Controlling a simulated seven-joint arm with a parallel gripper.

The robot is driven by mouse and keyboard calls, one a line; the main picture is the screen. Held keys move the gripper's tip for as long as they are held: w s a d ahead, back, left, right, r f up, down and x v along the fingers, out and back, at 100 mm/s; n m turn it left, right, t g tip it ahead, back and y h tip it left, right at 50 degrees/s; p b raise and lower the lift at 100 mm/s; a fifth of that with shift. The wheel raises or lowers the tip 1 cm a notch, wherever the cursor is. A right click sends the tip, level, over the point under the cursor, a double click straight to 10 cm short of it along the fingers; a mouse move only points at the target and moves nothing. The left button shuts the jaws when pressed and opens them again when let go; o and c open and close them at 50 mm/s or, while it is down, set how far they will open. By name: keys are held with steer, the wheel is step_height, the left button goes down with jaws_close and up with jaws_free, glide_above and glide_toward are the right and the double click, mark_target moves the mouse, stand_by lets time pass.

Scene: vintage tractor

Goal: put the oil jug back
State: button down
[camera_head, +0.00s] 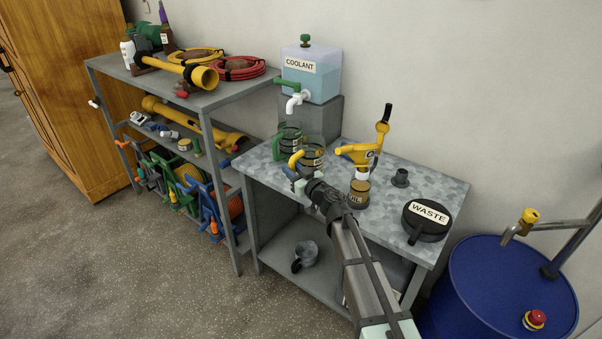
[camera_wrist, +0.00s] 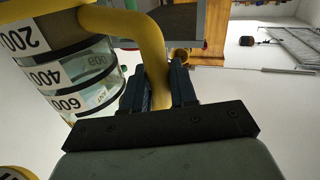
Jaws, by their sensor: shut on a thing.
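The oil jug (camera_head: 314,155) is a clear jug with dark bands and a yellow handle, at the left part of the metal table, next to a green-handled jug (camera_head: 290,139). My gripper (camera_head: 299,179) reaches it from the front and is shut on the yellow handle. In the wrist view the jug (camera_wrist: 75,78) shows upside-down marks 200, 400 and 600, and the two blue fingers of my gripper (camera_wrist: 160,88) hug the handle. I cannot tell whether its base touches the table.
The coolant tank (camera_head: 311,75) stands behind the jugs. A laden shelf (camera_head: 232,89) is at left, a blue drum (camera_head: 500,290) at right.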

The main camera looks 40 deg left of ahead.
steer(key=shift+w, duration=2.3)
steer(key=shift+s+f, duration=0.1)
steer(key=shift+f, duration=1.75)
steer(key=c, duration=0.9)
jaws_free()
steer(key=shift+d, duration=0.15)
steer(key=v, duration=1.1)
steer(key=shift+s+d, duration=0.2)
steer(key=shift+d, duration=0.15)
